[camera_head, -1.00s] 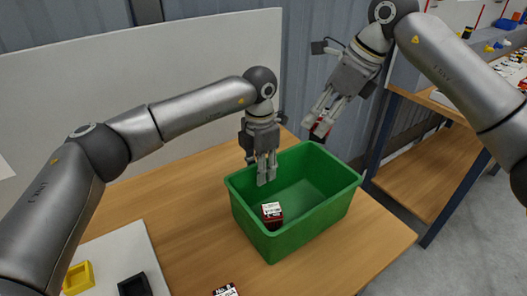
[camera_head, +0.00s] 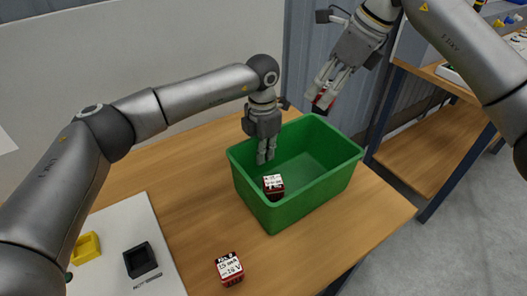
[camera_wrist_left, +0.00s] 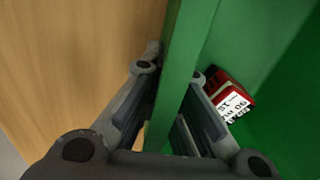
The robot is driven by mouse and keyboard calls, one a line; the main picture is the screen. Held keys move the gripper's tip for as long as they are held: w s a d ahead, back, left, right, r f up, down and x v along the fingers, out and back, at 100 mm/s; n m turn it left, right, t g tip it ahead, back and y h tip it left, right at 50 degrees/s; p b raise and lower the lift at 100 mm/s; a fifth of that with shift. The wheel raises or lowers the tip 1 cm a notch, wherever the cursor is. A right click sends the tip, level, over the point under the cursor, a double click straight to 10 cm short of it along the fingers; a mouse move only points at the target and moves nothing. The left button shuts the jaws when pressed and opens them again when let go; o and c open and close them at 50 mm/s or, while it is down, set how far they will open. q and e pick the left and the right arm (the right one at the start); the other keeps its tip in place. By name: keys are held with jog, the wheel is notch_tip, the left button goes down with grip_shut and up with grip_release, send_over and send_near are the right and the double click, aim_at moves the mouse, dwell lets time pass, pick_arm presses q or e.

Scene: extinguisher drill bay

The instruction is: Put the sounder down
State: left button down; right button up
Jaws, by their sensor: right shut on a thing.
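A red-and-black sounder with a white label (camera_head: 324,98) is in my right gripper (camera_head: 322,92), held above the far corner of the green bin (camera_head: 318,190). My right gripper is shut on it and partly hides it. My left gripper (camera_head: 265,152) is at the bin's left-back wall. In the left wrist view its fingers (camera_wrist_left: 178,95) are apart, on either side of the bin's green rim (camera_wrist_left: 182,70). A similar labelled red block (camera_head: 273,187) lies inside the bin; it also shows in the left wrist view (camera_wrist_left: 229,95).
Another red labelled block (camera_head: 229,268) sits on the wooden table (camera_head: 190,215) in front of the bin. A white board (camera_head: 125,245) at the left bears a yellow holder (camera_head: 86,248) and a black holder (camera_head: 140,260). A shelf stands at right. The table between board and bin is clear.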

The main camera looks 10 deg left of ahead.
jog(key=m, duration=0.1)
send_over(308, 178)
notch_tip(308, 178, down, 22)
jog(key=shift+f, duration=0.1)
dwell(0.5)
jog(key=o, duration=0.8)
jog(key=shift+f, duration=0.1)
jog(key=v, duration=1.2)
jog(key=shift+s+a, duration=0.1)
jog(key=shift+s, duration=0.1)
